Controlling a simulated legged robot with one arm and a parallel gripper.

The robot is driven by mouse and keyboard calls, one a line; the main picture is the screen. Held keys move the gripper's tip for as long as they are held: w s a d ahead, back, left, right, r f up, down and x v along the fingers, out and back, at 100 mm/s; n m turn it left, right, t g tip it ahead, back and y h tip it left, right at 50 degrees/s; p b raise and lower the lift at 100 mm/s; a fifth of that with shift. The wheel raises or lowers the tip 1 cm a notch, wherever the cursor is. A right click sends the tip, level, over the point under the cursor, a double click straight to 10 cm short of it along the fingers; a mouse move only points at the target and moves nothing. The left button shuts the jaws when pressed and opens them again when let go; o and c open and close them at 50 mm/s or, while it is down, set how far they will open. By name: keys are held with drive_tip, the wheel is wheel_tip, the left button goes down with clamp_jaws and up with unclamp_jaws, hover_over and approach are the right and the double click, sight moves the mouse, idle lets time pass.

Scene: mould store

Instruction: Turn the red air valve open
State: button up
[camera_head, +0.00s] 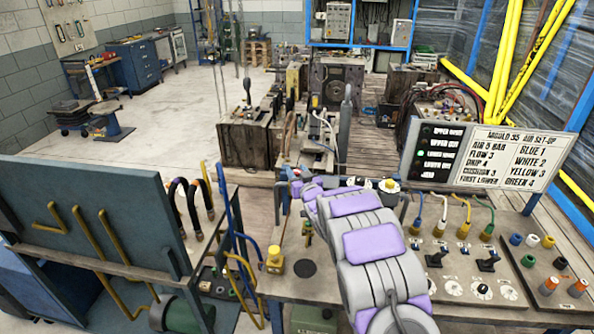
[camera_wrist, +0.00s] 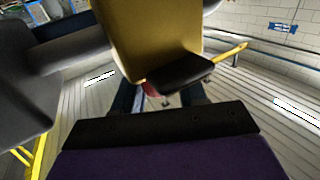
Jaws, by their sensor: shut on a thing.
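My gripper (camera_head: 298,187) is at the far end of my grey and purple arm, over the back edge of the workbench (camera_head: 330,284). In the wrist view the gripper (camera_wrist: 168,94) has its dark pads close together, the upper one below a yellow finger and the lower one on a purple finger. A small red piece of the air valve (camera_wrist: 151,90) shows between the pads. Most of the valve is hidden by the fingers, so I cannot tell how far its handle is turned.
A sign panel (camera_head: 515,148) with indicator lamps stands at the bench's right. Coloured hoses, black levers and white dials (camera_head: 453,288) sit below it. A yellow knob block (camera_head: 275,260) and a blue panel with yellow pipes (camera_head: 90,215) are at left. Open floor (camera_head: 160,115) lies behind.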

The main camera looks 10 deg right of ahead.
drive_tip(key=shift+d+r+n+y+p, duration=0.15)
drive_tip(key=shift+r+n+y+p, duration=0.15)
drive_tip(key=shift+n+y+p, duration=0.5)
drive_tip(key=n+g+y+p, duration=0.1)
drive_tip(key=y+p, duration=0.1)
drive_tip(key=p, duration=0.1)
drive_tip(key=shift+f+y, duration=0.1)
drive_tip(key=shift+y, duration=0.3)
drive_tip(key=shift+f+n+g+y+p, duration=0.1)
drive_tip(key=shift+n+g+y+p, duration=0.25)
drive_tip(key=shift+p, duration=0.25)
drive_tip(key=shift+w, duration=0.1)
drive_tip(key=o, duration=0.9)
drive_tip(key=v, duration=1.7)
drive_tip(key=shift+f, duration=0.1)
